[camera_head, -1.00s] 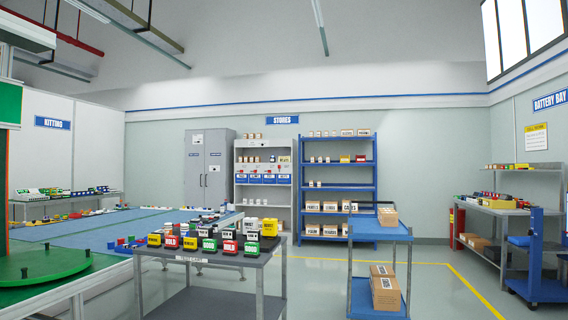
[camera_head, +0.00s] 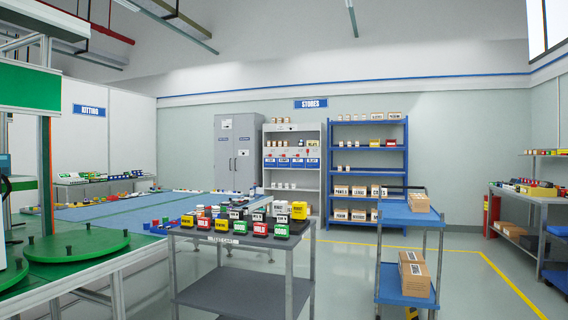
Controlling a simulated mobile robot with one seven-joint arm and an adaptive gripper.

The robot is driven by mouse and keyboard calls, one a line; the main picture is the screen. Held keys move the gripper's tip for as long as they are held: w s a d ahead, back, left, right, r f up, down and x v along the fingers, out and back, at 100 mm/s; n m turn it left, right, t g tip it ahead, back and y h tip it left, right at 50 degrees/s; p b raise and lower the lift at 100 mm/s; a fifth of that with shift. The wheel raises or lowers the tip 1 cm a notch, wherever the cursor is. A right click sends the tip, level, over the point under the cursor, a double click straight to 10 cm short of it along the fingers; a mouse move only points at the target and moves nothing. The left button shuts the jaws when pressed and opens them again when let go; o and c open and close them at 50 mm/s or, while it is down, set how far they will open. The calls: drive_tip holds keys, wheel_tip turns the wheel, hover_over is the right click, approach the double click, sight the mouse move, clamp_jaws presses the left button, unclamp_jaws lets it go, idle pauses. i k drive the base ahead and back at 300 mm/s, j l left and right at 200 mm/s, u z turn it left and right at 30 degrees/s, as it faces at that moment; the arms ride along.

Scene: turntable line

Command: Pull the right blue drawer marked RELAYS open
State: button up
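A row of small blue drawers with white labels sits in the pale shelf unit (camera_head: 267,140) under the STORES sign, against the far wall. The rightmost blue drawer (camera_head: 313,162) is at the right end of that row. The labels are too small to read from here, so I cannot confirm which says RELAYS. The drawers look closed. My gripper is not in view.
A test cart (camera_head: 240,240) with several coloured boxes stands between me and the shelf unit. A blue trolley (camera_head: 405,216) with cartons stands to its right. A green turntable bench (camera_head: 75,262) is at left. Open floor (camera_head: 470,290) lies at right.

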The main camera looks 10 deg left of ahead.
sight(310, 162)
drive_tip(key=i+l+z, duration=0.2)
drive_tip(key=i+z, duration=0.15)
drive_tip(key=i, duration=0.25)
drive_tip(key=i+l+z, duration=0.1)
drive_tip(key=i+z, duration=0.25)
drive_tip(key=i, duration=0.25)
drive_tip(key=i+j+z, duration=0.2)
drive_tip(key=i, duration=1.3)
drive_tip(key=i+l+z, duration=0.1)
drive_tip(key=i+z, duration=0.25)
drive_tip(key=i, duration=0.35)
drive_tip(key=i+z, duration=0.35)
drive_tip(key=i, duration=0.3)
drive_tip(key=i+z, duration=0.15)
drive_tip(key=i, duration=1.35)
drive_tip(key=i+u, duration=0.35)
drive_tip(key=i, duration=0.35)
drive_tip(key=i+l+u, duration=0.15)
drive_tip(key=i+u, duration=0.15)
drive_tip(key=i, duration=0.35)
drive_tip(key=i+j+u, duration=0.1)
drive_tip(key=i+u, duration=0.15)
drive_tip(key=i, duration=0.45)
drive_tip(key=i+l+u, duration=0.1)
drive_tip(key=i+u, duration=0.2)
drive_tip(key=i, duration=0.45)
